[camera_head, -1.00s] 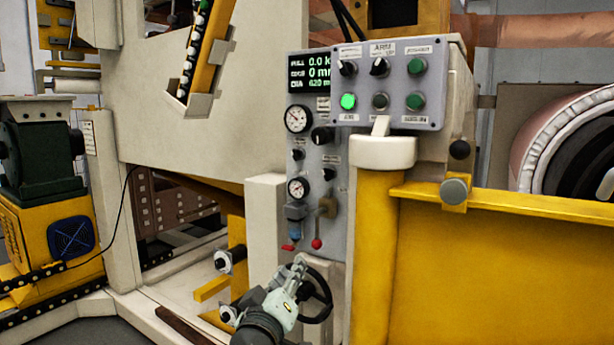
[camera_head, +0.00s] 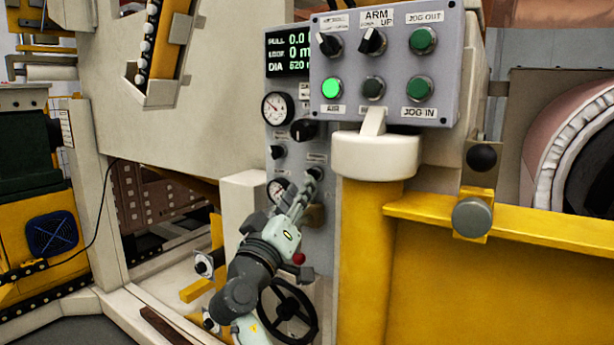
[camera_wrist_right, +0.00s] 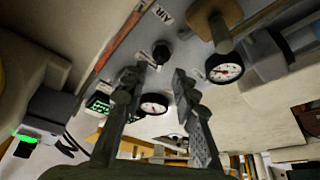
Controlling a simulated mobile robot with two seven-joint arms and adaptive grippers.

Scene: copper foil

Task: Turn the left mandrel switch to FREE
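My right gripper (camera_head: 312,180) is raised in front of the grey control panel (camera_head: 292,90). In the right wrist view the right gripper (camera_wrist_right: 158,80) has its two fingers apart with nothing held between them. A small black knob (camera_wrist_right: 160,52) shows just past the fingertips, and I cannot tell if they touch it. In the head view another small black knob (camera_head: 277,152) sits left of the gripper. Labels by these small knobs are too small to read, so I cannot tell which is the left mandrel switch. My left gripper is out of view.
A button box (camera_head: 390,65) with switches and green buttons juts out above right. A white-capped yellow post (camera_head: 370,230) stands close right of the gripper. A black handwheel (camera_head: 288,312) is below. A lever (camera_wrist_right: 212,28) and a gauge (camera_wrist_right: 224,67) are near the fingers.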

